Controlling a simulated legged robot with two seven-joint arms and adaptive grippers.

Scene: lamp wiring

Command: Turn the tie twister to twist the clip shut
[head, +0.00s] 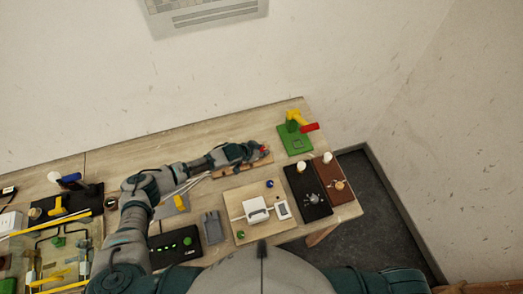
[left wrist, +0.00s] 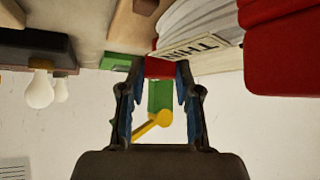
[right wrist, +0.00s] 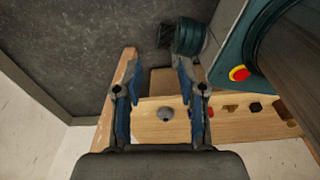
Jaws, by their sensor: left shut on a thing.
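My left gripper (head: 262,150) reaches across the table in the head view, over a wooden base (head: 262,158) near the back edge. In the left wrist view its fingertips (left wrist: 161,72) are shut on a small red piece (left wrist: 159,67), which may be the tie twister. Beside it lies a white bundle (left wrist: 195,25) with a printed label; a larger red part (left wrist: 278,50) shows at the right. The clip cannot be told apart.
A green stand (head: 294,142) with a yellow arm and red handle stands at the back right corner. A black switch board (head: 312,205), a brown board (head: 345,195) and a wooden panel (head: 235,205) with white devices fill the right end. Dark floor (head: 385,225) lies beyond the edge.

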